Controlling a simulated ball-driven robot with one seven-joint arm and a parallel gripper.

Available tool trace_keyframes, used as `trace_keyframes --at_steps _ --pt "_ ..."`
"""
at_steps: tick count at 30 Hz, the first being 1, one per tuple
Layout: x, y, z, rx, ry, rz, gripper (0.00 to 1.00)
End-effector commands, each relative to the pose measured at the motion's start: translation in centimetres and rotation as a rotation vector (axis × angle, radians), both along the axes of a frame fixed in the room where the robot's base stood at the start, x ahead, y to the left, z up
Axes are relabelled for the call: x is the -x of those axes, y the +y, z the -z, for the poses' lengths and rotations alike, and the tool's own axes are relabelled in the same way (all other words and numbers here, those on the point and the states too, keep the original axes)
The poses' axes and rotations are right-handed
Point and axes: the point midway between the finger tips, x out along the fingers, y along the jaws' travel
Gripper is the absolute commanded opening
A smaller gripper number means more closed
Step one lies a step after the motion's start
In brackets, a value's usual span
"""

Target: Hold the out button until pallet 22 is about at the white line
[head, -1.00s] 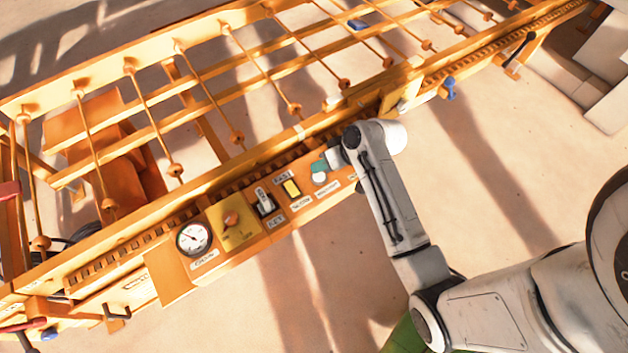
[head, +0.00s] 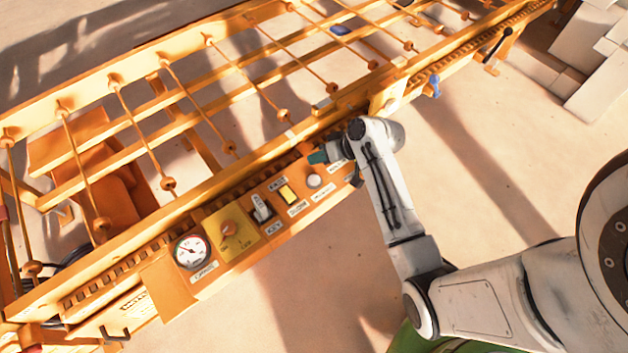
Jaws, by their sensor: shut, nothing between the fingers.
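My gripper (head: 316,157), with teal fingertips, is shut and empty at the upper right end of the orange control panel (head: 165,285). Its tips are just above the round white button (head: 314,181) in the picture; whether they touch anything is unclear. A yellow button (head: 287,194) and a toggle switch (head: 261,208) sit to the left. The labels are too small to read surely, so I cannot tell which button is out. My arm hides part of the panel's right end. No pallet numbered 22 can be made out. A small pale mark (head: 290,134) shows on the rail; I cannot tell whether it is the white line.
A round gauge (head: 192,251) and a rotary knob (head: 229,229) are at the panel's left. The orange roller frame (head: 130,170) runs diagonally behind it. Pale blocks (head: 590,70) stand at the upper right. The floor right of the panel is open.

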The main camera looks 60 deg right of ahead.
Motion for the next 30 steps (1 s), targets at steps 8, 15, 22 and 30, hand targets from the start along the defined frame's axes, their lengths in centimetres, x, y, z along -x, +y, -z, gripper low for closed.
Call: trace_keyframes --at_steps 8,15,22,30 --pt "0.1 0.0 4.1 0.0 0.001 0.001 0.0" --pt "0.0 0.0 6.6 0.0 0.001 -0.001 0.0" --pt "0.0 0.0 7.4 0.001 0.0 -0.001 0.0" --pt "0.0 0.0 7.3 0.0 0.0 0.0 0.0"
